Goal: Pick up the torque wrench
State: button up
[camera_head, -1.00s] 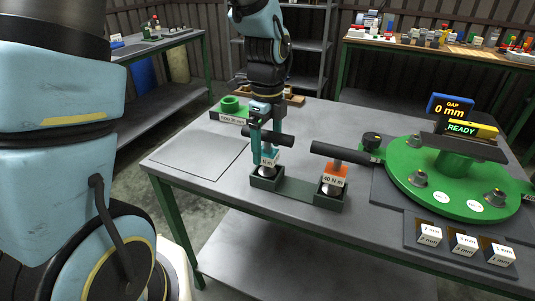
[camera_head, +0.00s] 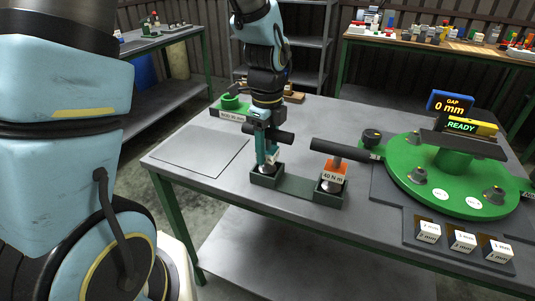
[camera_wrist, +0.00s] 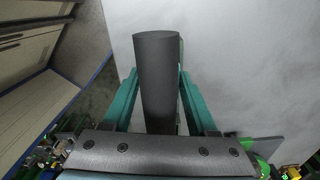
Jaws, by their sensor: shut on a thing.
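Two torque wrenches stand upright in a dark green rack (camera_head: 298,188) on the table. The left torque wrench (camera_head: 284,138) has a dark horizontal handle and its lower end sits at the left rack socket. My gripper (camera_head: 263,150) reaches down from above and is shut on it, hiding much of its body and label. In the wrist view, its dark cylindrical handle (camera_wrist: 157,75) lies between my teal fingers. The right torque wrench (camera_head: 333,170) has an orange block marked 40 N m and stands free in the right socket.
A green round fixture (camera_head: 440,185) with several grey knobs fills the table's right side, under a READY display (camera_head: 461,126) and a GAP 0 mm sign. White spacer blocks (camera_head: 462,241) sit in front. A green block (camera_head: 231,106) stands behind my gripper. The table's left front is clear.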

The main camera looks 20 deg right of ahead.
grip_shut()
dwell(0.3)
notch_tip(320, 180, up, 10)
jog(key=shift+r+b, duration=0.1)
jog(key=shift+b, duration=0.6)
